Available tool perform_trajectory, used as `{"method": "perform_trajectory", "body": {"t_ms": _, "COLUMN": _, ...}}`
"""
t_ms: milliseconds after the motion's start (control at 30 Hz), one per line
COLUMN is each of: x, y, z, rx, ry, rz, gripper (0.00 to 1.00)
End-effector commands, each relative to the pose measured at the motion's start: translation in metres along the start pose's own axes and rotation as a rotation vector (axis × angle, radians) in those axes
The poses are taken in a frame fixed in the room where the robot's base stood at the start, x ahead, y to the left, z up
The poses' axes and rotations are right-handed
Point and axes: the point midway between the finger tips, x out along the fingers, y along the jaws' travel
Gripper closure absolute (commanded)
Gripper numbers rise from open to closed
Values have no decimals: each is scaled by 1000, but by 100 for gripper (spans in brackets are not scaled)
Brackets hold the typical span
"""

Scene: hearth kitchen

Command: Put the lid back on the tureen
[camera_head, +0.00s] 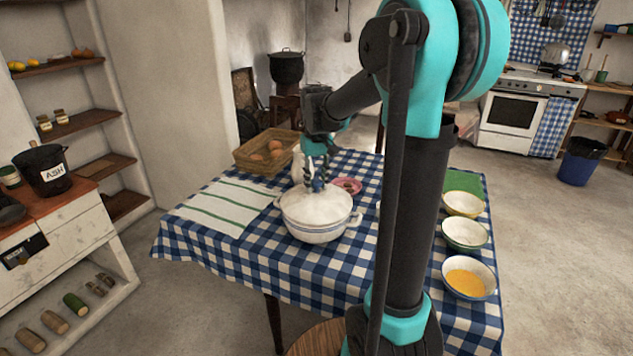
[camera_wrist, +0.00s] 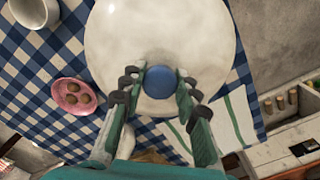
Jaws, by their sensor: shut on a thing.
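The white tureen (camera_head: 318,235) with side handles stands on the checked table. Its domed white lid (camera_head: 315,206) is over its opening in the head view; I cannot tell whether it rests fully on the rim. In the wrist view the lid (camera_wrist: 160,35) fills the upper middle, with a round blue knob (camera_wrist: 160,82) at its centre. My gripper (camera_head: 318,184) is above the lid, its fingers on either side of the knob and shut on it. It also shows in the wrist view (camera_wrist: 160,88). The lid hides the tureen there.
A pink plate (camera_wrist: 75,97) with brown pieces and a white vessel (camera_wrist: 35,12) stand near the lid. A striped towel (camera_head: 225,206) lies left of the tureen, an egg basket (camera_head: 257,163) behind. Several bowls (camera_head: 468,276) line the table's right side.

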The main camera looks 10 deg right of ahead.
Motion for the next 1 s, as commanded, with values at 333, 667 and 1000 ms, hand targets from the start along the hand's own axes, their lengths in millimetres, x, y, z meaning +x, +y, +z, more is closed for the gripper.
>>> {"method": "perform_trajectory", "body": {"t_ms": 333, "x": 0, "y": 0, "z": 0, "rx": 0, "ry": 0, "rz": 0, "gripper": 68}}
{"method": "perform_trajectory", "body": {"t_ms": 667, "x": 0, "y": 0, "z": 0, "rx": 0, "ry": 0, "rz": 0, "gripper": 45}}
{"method": "perform_trajectory", "body": {"t_ms": 1000, "x": 0, "y": 0, "z": 0, "rx": 0, "ry": 0, "rz": 0, "gripper": 24}}
